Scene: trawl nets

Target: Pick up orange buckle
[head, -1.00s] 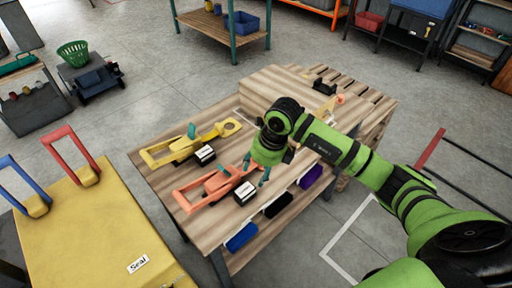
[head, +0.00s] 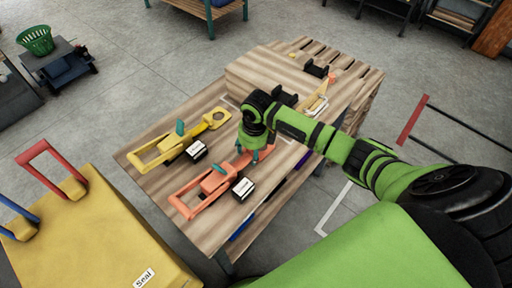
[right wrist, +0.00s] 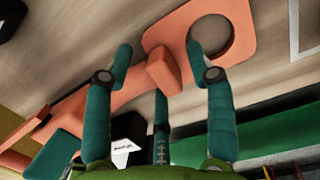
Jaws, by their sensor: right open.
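The orange buckle (head: 201,190) lies flat on the wooden table, with its open loop end at the lower left. Its other end, a plate with a round hole (right wrist: 208,45), shows in the right wrist view with a raised orange block beside the hole. My right gripper (head: 255,150) is over that end, which it partly hides in the head view. In the right wrist view its teal fingers (right wrist: 158,62) are spread on both sides of the raised block, and nothing is held. I cannot tell whether they touch the buckle. My left gripper is not in view.
A yellow buckle (head: 160,152) lies behind the orange one. Small black-and-white label blocks (head: 243,187) stand beside both. A raised wooden block (head: 268,75) is at the table's back. A yellow case (head: 75,240) with handles stands at lower left.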

